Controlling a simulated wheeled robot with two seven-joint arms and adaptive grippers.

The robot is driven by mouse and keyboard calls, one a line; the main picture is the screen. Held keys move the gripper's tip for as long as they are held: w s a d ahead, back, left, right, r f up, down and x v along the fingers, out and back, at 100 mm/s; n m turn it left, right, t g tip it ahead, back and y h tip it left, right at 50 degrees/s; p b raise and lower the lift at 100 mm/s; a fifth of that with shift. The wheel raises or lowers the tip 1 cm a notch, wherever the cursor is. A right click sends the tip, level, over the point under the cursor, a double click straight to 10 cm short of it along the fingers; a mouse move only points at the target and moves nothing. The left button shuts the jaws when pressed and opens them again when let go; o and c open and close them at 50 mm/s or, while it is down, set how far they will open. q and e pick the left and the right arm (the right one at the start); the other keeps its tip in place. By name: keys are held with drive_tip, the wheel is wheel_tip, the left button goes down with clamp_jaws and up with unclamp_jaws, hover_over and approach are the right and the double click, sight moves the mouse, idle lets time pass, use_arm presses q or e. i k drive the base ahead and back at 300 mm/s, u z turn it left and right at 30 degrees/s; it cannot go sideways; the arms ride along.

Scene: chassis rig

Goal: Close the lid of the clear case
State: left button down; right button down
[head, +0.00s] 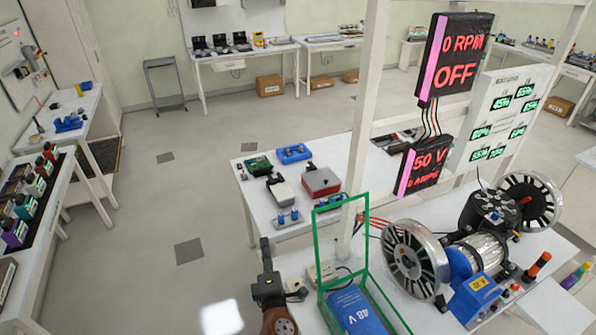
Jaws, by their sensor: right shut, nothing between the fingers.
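The clear case (389,302) has green edges and stands on the bench at the bottom centre, its near part cut off by the picture's lower edge. A blue 48 V battery (356,311) lies inside it. The clear lid (340,202), framed in green, is open and stands about upright at the far side of the case. My right gripper (265,246) is shut and empty. It points up and away, left of the lid and case, apparently apart from both. My left gripper is not in view.
A small beige device (322,273) sits just left of the lid. A motor rig with a spoked wheel (415,260) stands right of the case. A white post (363,120) rises behind the lid. Open floor lies to the left.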

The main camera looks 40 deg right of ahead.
sight(366, 195)
drive_tip(key=i, duration=3.2)
drive_tip(key=z, duration=3.05)
